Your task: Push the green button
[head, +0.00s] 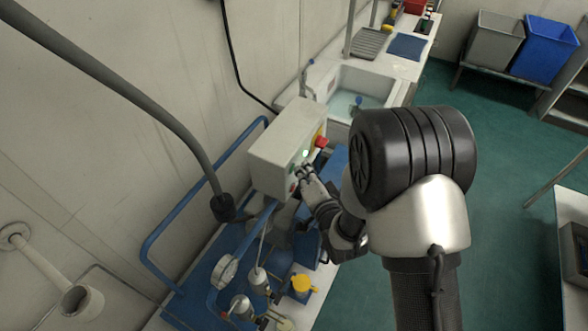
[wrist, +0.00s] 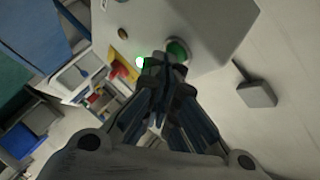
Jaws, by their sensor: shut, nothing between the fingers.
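The box also fills the top of the wrist view (wrist: 215,30). My gripper (head: 303,171) is shut and empty, its fingertips at the box face. In the wrist view the closed fingertips (wrist: 165,66) overlap the button's lower left edge. I cannot tell whether they touch it. A lit green lamp (head: 305,153) is beside the fingertips; it glows in the wrist view (wrist: 140,62) too. In the head view my fingers mostly hide the button.
A red knob (head: 321,142) is on the box's right end. Below the box are blue pipes, a gauge (head: 227,271) and a yellow-topped valve (head: 301,284). A sink (head: 362,85) lies behind. A grey hose (head: 130,92) hangs at left.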

